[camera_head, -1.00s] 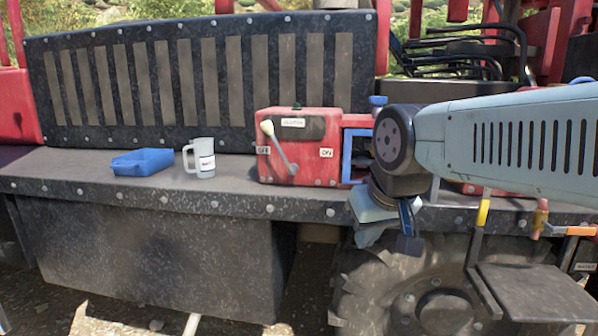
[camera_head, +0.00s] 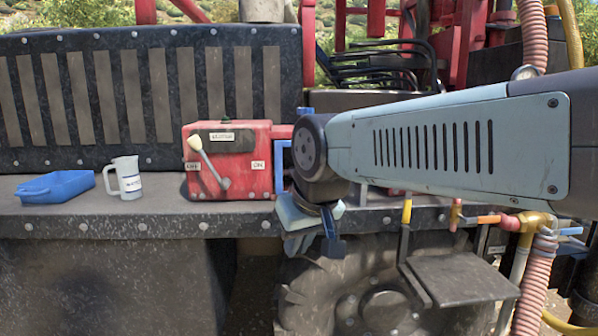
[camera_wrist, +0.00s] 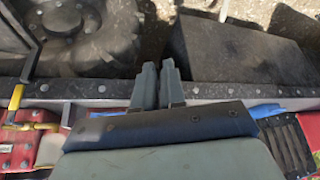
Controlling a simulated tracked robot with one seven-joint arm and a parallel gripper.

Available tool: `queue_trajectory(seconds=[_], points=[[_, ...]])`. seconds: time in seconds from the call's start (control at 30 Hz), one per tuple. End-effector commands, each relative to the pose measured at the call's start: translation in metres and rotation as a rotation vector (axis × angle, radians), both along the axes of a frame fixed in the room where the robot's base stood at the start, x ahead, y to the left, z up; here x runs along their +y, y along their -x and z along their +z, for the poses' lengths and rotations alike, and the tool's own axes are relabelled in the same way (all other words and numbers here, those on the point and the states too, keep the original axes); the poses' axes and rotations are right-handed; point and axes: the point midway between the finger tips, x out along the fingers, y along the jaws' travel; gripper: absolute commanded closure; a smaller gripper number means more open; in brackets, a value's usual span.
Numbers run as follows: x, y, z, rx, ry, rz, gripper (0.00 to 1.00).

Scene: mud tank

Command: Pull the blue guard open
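The blue guard (camera_head: 279,168) is an upright frame at the right end of a red box (camera_head: 228,160). My wrist hides its right part, so I cannot tell how far it stands open. My gripper (camera_head: 299,246) hangs in front of the deck edge, lower than the guard and slightly right of it, apart from it. In the wrist view my gripper's fingers (camera_wrist: 159,66) lie close together with a thin sliver between them and nothing held. A blue piece (camera_wrist: 265,110) shows at the right there; I cannot tell whether it is the guard.
The red box has a pale-knobbed lever (camera_head: 208,162). A mug (camera_head: 125,180) and a blue tray (camera_head: 55,187) stand left on the deck. A large wheel (camera_head: 350,295) is below my gripper; a step (camera_head: 460,280), yellow handle (camera_head: 406,212) and hoses are right.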

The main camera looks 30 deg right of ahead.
Motion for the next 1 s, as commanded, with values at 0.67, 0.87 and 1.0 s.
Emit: queue_trajectory(seconds=[0.67,0.87,1.0], points=[[-0.128,-0.164,0.114,0.061,-0.014,-0.367,0.62],[-0.192,-0.210,0.133,0.080,-0.021,-0.489,0.62],[-0.231,-0.232,0.139,0.089,-0.024,-0.558,0.62]])
